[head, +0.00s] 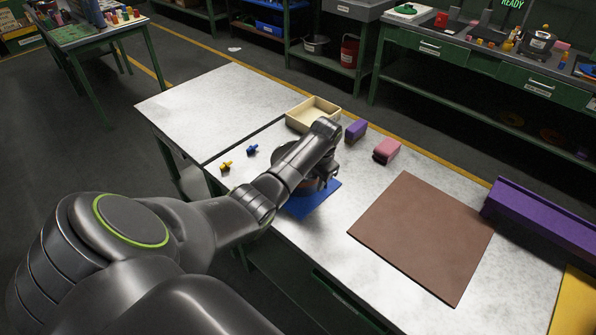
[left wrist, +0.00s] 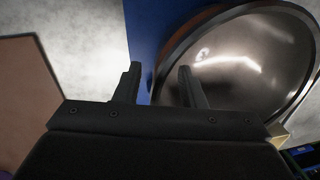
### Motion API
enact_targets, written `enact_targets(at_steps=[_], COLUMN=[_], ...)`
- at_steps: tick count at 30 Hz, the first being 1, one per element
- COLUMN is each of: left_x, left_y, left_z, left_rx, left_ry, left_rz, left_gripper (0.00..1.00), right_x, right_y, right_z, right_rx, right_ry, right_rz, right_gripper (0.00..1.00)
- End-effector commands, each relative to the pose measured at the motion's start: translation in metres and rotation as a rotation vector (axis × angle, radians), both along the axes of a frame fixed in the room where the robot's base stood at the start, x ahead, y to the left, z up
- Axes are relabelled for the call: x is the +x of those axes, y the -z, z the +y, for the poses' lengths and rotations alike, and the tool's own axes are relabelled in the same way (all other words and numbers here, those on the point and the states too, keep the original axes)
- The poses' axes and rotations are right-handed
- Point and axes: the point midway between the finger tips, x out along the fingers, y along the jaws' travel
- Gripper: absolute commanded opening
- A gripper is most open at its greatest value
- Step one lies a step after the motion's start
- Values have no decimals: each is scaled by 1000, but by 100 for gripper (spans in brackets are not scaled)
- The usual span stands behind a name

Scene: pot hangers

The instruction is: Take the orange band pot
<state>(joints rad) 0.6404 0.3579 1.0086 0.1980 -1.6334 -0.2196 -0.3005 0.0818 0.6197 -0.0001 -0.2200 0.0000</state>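The pot (left wrist: 250,65) is a round, shiny metal vessel with a dark rim. A strip of its orange band (left wrist: 195,27) shows outside the rim in the left wrist view. In the head view, the pot sits on a blue mat (head: 312,204), mostly hidden behind my left arm. My left gripper (left wrist: 159,86) is open at the pot's edge. One finger is over the blue mat outside the pot and the other overlaps the pot's rim area. I cannot tell whether either touches it. My right gripper is not in view.
A cream tray (head: 314,117), a purple block (head: 356,130) and a pink block (head: 387,150) stand beyond the arm. Yellow (head: 226,166) and blue (head: 252,150) small pieces lie left of it. A brown mat (head: 425,235) and a purple rail (head: 545,222) are right.

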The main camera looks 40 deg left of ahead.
Motion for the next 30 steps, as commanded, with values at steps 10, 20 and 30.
enact_targets(at_steps=[10,20,30], left_x=[0,0,1], left_y=[11,11,9], left_z=[1,1,2], left_rx=[1,0,2], left_ry=[1,0,0], left_rz=[-1,0,-3], left_gripper=[37,0,0], right_x=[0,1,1], right_y=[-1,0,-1], right_z=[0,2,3], right_rx=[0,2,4], right_ry=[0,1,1], right_rz=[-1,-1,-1], right_gripper=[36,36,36])
